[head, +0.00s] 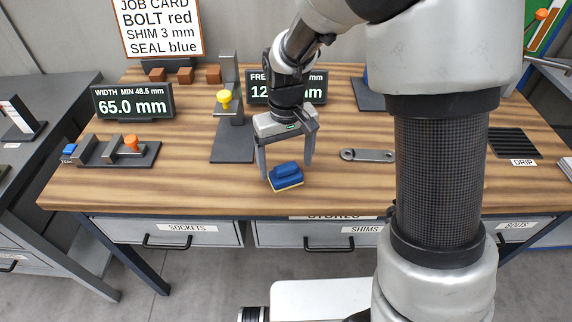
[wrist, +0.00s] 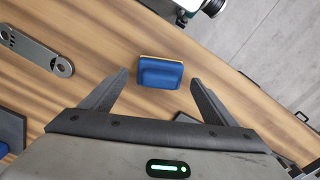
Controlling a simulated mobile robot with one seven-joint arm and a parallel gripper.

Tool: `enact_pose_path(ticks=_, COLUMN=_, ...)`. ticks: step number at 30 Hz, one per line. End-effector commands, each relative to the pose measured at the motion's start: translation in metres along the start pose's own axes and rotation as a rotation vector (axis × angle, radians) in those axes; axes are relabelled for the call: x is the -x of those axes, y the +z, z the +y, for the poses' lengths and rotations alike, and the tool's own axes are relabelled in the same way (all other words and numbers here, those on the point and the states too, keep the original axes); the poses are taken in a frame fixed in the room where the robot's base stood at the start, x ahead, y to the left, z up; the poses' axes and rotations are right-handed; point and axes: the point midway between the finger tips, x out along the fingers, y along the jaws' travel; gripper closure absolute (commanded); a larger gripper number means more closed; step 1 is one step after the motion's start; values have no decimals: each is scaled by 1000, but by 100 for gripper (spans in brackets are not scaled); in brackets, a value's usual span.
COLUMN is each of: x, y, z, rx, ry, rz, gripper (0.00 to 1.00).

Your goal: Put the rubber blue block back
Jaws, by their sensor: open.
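The rubber blue block (head: 286,175) lies on the wooden workbench near its front edge, with a thin yellow layer along its bottom. It also shows in the wrist view (wrist: 160,72), just beyond the fingertips and between their lines. My gripper (head: 288,172) is open and empty, pointing down over the block, with one finger to each side of it in the head view. In the wrist view its two fingers (wrist: 160,80) are spread apart and I see no contact with the block.
A grey link plate (head: 367,155) lies right of the block. A stand with a yellow knob (head: 224,97) and a fixture with an orange knob (head: 131,144) are to the left. Displays (head: 133,102) stand behind. Drawers (head: 166,233) sit below the front edge. Bare wood lies left of the block.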

Motion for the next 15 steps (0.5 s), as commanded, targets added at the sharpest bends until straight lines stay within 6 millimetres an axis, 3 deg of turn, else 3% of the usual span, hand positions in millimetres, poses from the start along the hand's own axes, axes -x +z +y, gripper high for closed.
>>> enact_pose_path(ticks=9, x=71, y=-1, z=0, rx=0, ry=0, rz=5, gripper=19)
enact_pose_path(ticks=15, x=97, y=0, z=0, rx=0, ry=0, rz=2, gripper=19)
